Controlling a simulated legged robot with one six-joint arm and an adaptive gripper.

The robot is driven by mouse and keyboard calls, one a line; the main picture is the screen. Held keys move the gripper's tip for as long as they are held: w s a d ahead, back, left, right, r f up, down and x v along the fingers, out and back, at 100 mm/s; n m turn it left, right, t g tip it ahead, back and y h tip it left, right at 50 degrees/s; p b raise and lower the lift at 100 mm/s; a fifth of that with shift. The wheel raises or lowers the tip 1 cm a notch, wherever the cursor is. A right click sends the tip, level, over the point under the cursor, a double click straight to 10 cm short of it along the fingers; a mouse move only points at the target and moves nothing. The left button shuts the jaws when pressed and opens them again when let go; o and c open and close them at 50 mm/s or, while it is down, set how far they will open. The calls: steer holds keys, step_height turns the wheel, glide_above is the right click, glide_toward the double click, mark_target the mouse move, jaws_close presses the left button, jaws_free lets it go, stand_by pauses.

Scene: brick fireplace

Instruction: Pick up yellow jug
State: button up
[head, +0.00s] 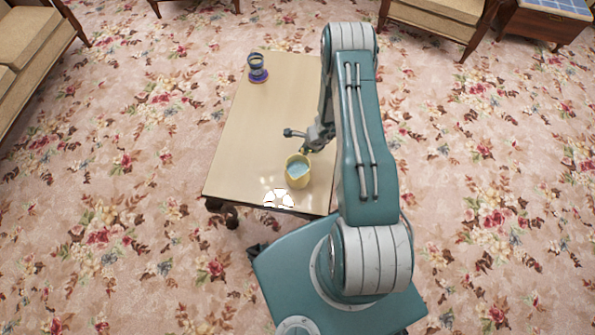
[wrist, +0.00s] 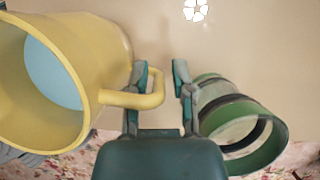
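The yellow jug (head: 298,172) stands on the near part of the low table in the head view, with a pale blue inside. In the wrist view the jug (wrist: 110,50) fills the left side, and its handle (wrist: 157,88) sticks out to the right. My gripper (wrist: 160,72) is open. Its left finger appears to be within the handle loop, with the outer bar of the handle between the two fingers. Whether either finger touches the handle I cannot tell. In the head view my gripper (head: 297,141) is just behind the jug.
A purple and dark vessel (head: 258,70) stands at the table's far left. The table top (head: 250,125) is otherwise mostly clear. Chairs stand beyond on floral carpet.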

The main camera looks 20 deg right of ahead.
jaws_close()
steer(key=shift+r, duration=0.1)
